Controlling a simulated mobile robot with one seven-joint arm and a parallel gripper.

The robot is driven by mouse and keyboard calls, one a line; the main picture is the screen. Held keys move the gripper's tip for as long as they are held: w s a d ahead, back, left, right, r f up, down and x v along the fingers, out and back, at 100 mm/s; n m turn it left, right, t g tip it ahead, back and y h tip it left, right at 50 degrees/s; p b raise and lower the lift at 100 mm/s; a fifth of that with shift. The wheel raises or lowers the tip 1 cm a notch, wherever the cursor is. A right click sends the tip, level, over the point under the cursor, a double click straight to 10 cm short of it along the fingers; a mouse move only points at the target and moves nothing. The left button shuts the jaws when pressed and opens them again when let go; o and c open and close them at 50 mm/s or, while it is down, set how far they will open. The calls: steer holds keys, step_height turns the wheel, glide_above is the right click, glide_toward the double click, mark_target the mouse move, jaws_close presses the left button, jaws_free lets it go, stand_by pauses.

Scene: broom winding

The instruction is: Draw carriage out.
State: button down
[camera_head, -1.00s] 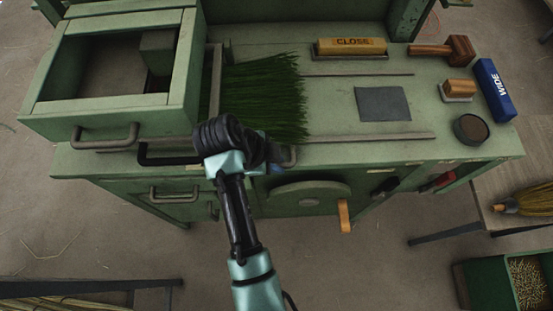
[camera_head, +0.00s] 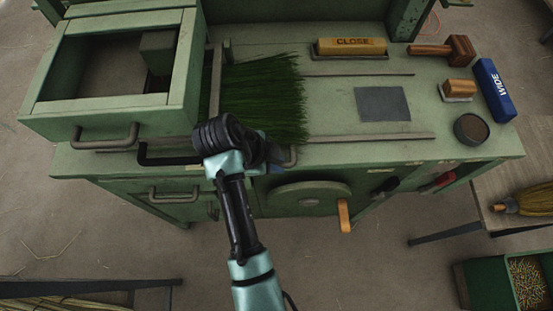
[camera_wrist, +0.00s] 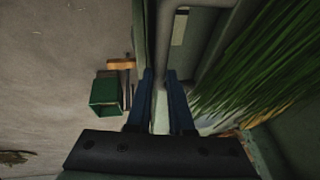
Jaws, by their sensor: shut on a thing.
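The carriage's long bar handle (camera_head: 290,156) runs along the front edge of the green bench, partly hidden behind my wrist. My gripper (camera_head: 272,167) is at its right part, low in front of the bench. In the wrist view the two blue fingers of my gripper (camera_wrist: 160,76) are closed around a grey bar (camera_wrist: 161,50), apparently this handle. Green bristles (camera_head: 262,95) lie flat on the bench top behind my wrist, next to an upright grey plate (camera_head: 215,85). The carriage body itself is hard to tell apart from the bench.
A green open-topped box (camera_head: 105,103) with a handle stands at the left. A CLOSE block (camera_head: 351,47), a mallet (camera_head: 455,48), a blue WIDE block (camera_head: 494,90) and a round tin (camera_head: 471,129) lie at the right. A wooden-handled crank wheel (camera_head: 309,198) sits below my gripper's right.

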stand_by(0.4)
steer(key=d+b, duration=0.1)
steer(key=d, duration=3.4)
steer(key=shift+d+b, duration=0.25)
steer(key=shift+b, duration=0.1)
steer(key=shift+s+r, duration=0.1)
steer(key=c, duration=0.8)
jaws_free()
steer(key=shift+d, duration=0.15)
steer(key=shift+a, duration=0.2)
steer(key=v, duration=1.2)
steer(key=shift+r, duration=0.35)
